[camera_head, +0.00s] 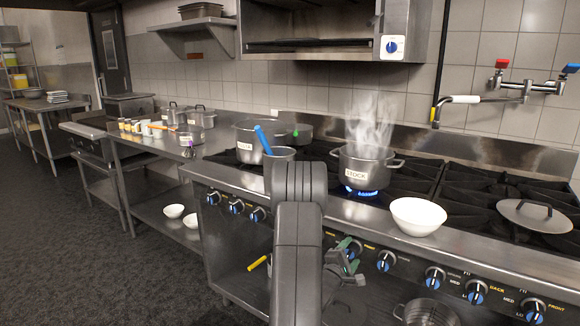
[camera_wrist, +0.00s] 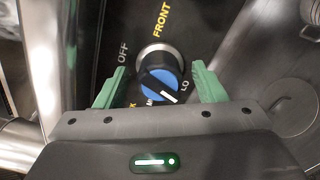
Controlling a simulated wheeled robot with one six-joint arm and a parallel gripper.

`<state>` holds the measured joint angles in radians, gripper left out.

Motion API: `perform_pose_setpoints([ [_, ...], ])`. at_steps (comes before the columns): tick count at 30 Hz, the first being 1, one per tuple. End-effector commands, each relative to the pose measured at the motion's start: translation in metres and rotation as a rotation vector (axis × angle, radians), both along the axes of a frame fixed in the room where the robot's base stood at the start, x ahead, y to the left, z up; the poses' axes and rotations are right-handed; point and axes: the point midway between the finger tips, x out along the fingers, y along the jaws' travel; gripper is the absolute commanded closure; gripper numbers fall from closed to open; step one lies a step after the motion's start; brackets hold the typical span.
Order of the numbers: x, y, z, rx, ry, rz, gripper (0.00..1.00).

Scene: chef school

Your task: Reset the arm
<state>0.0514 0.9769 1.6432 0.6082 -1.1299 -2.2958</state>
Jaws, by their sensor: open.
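My gripper (camera_head: 346,256) is at the stove's front panel in the head view, low and right of my arm. Its green fingers are open and empty. In the wrist view my gripper (camera_wrist: 159,84) has one finger on each side of a blue and black knob (camera_wrist: 160,78), with gaps visible on both sides. The knob's white mark points toward the lower right, between the partly hidden MED and LO. The label FRONT stands above it. In the head view the gripper partly covers this part of the panel.
A steaming pot labelled STOCK (camera_head: 366,168) stands over a blue flame. A white bowl (camera_head: 418,216) sits on the stove's front ledge, above and right of my gripper. More knobs (camera_head: 434,277) line the panel. A lid (camera_head: 535,214) lies at the right. Open floor (camera_head: 90,260) is at the left.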

Motion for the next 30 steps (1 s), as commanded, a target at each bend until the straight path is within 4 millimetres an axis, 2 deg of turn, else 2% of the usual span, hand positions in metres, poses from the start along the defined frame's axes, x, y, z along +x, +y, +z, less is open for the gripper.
perform_pose_setpoints([
  [3,0.007,-0.005,0.000,-0.001,0.001,0.000,0.37],
  [18,0.003,-0.001,0.000,0.008,-0.005,0.001,0.37],
  [23,-0.014,0.010,0.000,0.000,0.002,0.002,0.37],
  [30,-0.052,0.037,-0.001,0.000,0.002,0.005,0.37],
])
